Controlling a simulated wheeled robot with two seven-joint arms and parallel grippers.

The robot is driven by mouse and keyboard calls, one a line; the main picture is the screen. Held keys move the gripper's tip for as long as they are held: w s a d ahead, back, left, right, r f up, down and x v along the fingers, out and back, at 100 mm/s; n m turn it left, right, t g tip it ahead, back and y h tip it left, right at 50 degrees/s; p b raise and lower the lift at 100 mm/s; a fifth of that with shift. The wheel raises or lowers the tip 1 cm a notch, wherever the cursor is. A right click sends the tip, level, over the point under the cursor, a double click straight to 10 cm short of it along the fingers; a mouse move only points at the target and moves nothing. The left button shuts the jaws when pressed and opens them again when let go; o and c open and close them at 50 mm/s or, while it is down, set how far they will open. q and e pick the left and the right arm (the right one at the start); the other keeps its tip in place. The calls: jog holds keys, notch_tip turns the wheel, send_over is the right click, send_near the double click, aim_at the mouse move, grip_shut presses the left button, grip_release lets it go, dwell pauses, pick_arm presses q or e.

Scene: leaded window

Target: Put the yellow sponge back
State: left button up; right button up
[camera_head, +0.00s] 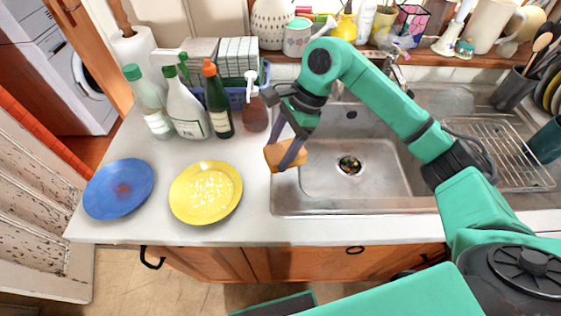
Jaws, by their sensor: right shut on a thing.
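The yellow sponge (271,155) looks orange-yellow and sits between the fingers of my right gripper (290,150). The gripper is shut on it and holds it over the left edge of the sink (330,204). The fingers cover part of the sponge. I cannot tell whether the sponge touches the counter or the sink rim. My left gripper is not in view.
A blue plate (118,189) and a yellow plate (205,192) lie on the counter at left. Several bottles, including a dark green one (217,100), stand behind them by a blue basket (237,97). A dish rack (500,150) is right of the sink. Bare counter lies between plates and sink.

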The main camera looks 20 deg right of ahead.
notch_tip(320, 180, down, 7)
jog(key=shift+r+p, duration=0.1)
jog(key=shift+p, duration=0.6)
jog(key=shift+w+f, duration=0.1)
jog(key=shift+f, duration=0.2)
jog(key=o, duration=1.2)
jog(key=shift+c, duration=0.2)
jog(key=shift+r, duration=0.2)
jog(key=shift+d+r, duration=0.1)
jog(key=shift+r, duration=0.05)
jog(key=b+v, duration=0.4)
jog(key=v, duration=0.7)
jog(key=shift+r, duration=0.3)
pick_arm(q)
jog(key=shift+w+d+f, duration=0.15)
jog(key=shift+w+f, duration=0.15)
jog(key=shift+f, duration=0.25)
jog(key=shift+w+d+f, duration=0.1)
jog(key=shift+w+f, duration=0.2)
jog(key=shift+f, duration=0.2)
pick_arm(e)
jog(key=shift+r, duration=0.1)
